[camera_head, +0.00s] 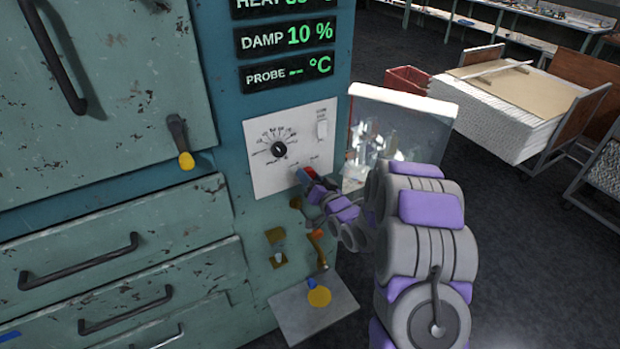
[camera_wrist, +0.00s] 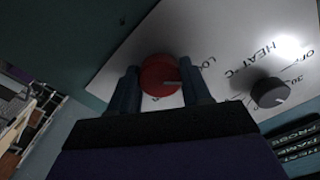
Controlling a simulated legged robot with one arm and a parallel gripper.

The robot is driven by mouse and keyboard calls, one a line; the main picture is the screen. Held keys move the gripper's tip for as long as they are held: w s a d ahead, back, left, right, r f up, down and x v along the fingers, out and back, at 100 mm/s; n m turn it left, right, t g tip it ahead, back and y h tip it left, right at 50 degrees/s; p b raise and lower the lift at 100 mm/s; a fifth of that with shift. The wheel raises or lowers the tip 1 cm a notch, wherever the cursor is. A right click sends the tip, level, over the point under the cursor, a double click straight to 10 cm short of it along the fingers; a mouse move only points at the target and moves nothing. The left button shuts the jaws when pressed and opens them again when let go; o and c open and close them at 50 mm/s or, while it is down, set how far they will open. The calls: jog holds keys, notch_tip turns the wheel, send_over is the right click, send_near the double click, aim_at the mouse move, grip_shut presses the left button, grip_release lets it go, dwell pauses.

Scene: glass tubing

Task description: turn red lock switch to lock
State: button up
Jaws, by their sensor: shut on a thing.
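The red lock switch (camera_wrist: 160,75) is a round red knob on a white control panel (camera_head: 262,176). It also shows as a small red spot low on that panel in the head view (camera_head: 311,173), partly hidden by my gripper. My gripper (camera_wrist: 163,84) has one finger on each side of the red knob and is shut on it. A pale line marks the knob's face. Dark lettering starting "LO" stands on the panel beside it; the rest of the label is partly hidden.
A black heat dial (camera_head: 279,149) and a white switch (camera_head: 322,129) share the panel. Below are a brass fitting (camera_head: 275,236) and a small shelf (camera_head: 290,318). A clear-sided box (camera_head: 420,125) stands right of the cabinet, close behind my arm.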

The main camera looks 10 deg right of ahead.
jog(key=shift+s+f, duration=0.1)
jog(key=shift+f, duration=0.3)
jog(key=o, duration=1)
jog(key=shift+r, duration=0.1)
jog(key=shift+o, duration=0.3)
jog(key=shift+r, duration=0.1)
jog(key=p+v, duration=1.1)
jog(key=v, duration=0.6)
